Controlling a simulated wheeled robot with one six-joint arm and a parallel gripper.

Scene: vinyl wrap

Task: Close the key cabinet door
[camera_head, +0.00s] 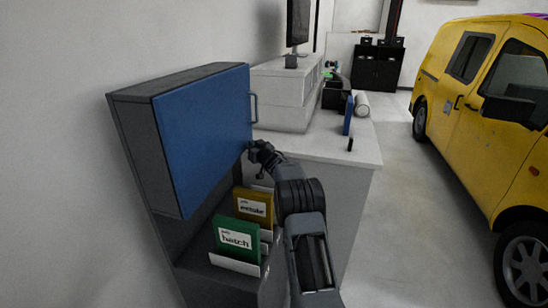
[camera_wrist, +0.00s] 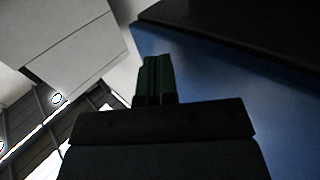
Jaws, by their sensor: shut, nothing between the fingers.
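The key cabinet (camera_head: 132,140) is a dark grey box on the wall at the left in the head view. Its blue door (camera_head: 200,135) lies along the front of the box, with no clear gap along the visible top edge. A grey bar handle (camera_head: 253,108) is on the door's far right edge. My gripper (camera_head: 254,149) is shut and empty at the door's lower right edge, below the handle. In the wrist view my shut fingers (camera_wrist: 157,78) are beside the blue door (camera_wrist: 215,85). I cannot tell whether they touch it.
Below the cabinet, a grey rack holds a green folder (camera_head: 237,240) and a yellow folder (camera_head: 253,208), close to my arm. A white counter (camera_head: 320,148) with small items stands behind. A yellow van (camera_head: 490,110) is at the right. The floor between is clear.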

